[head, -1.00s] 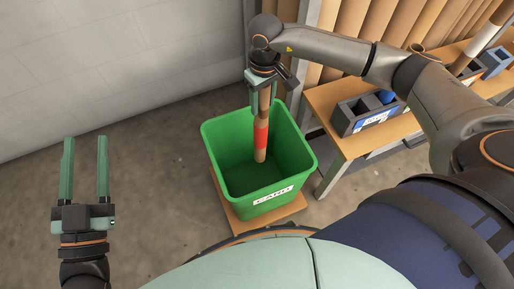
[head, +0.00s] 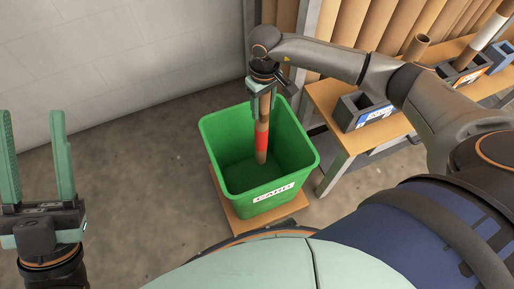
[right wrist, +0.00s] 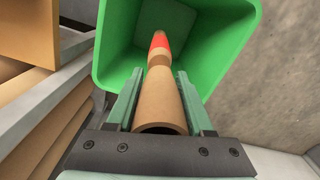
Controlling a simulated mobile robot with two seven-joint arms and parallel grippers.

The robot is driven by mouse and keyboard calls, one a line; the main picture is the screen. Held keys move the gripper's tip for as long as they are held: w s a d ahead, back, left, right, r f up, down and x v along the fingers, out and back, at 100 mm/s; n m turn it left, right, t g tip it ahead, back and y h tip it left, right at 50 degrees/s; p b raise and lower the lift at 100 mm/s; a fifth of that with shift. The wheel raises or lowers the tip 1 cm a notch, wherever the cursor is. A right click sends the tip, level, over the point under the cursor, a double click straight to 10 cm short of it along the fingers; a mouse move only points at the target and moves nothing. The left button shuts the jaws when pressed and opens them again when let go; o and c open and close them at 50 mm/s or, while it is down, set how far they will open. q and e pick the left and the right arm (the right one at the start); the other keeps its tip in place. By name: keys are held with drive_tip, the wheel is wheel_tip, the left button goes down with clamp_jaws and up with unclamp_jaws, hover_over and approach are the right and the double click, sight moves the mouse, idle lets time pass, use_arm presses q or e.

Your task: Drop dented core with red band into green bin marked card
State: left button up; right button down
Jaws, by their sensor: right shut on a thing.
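The brown core with a red band (head: 262,136) hangs upright inside the mouth of the green bin. My right gripper (head: 263,98) is shut on its upper part. In the right wrist view the core (right wrist: 162,90) runs between the two fingers (right wrist: 158,98), its red band farther down in the bin. The green bin (head: 222,186) has a white label reading CARD (head: 273,194) on its front. The bin also shows in the right wrist view (right wrist: 225,45). My left gripper (head: 38,158) is open and empty at the far left.
The bin stands on a wooden base (head: 262,222). A wooden bench (head: 345,143) to the right holds grey boxes (head: 362,110) and cores. Large brown rolls stand behind. The floor left of the bin is clear.

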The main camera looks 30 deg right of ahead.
sight(263, 97)
drive_tip(key=shift+f, duration=0.35)
use_arm(q)
drive_tip(key=shift+s+d+f+h+b, duration=0.1)
drive_tip(key=shift+s+f+h+b, duration=0.2)
drive_tip(key=shift+h+b, duration=0.25)
use_arm(e)
drive_tip(key=shift+f, duration=0.8)
drive_tip(key=shift+c, duration=1)
unclamp_jaws()
wheel_tip(263, 97, up, 6)
drive_tip(key=shift+r+p, duration=0.1)
drive_tip(key=shift+p, duration=0.75)
use_arm(q)
drive_tip(key=w+a+f+n+g+y+p, duration=0.1)
drive_tip(key=w+f+n+y, duration=0.3)
drive_tip(key=w+f+y, duration=0.1)
drive_tip(key=shift+f+y, duration=0.5)
drive_tip(key=shift+y, duration=0.25)
use_arm(e)
wheel_tip(263, 97, up, 6)
drive_tip(key=shift+r, duration=0.15)
use_arm(q)
drive_tip(key=shift+w, duration=0.1)
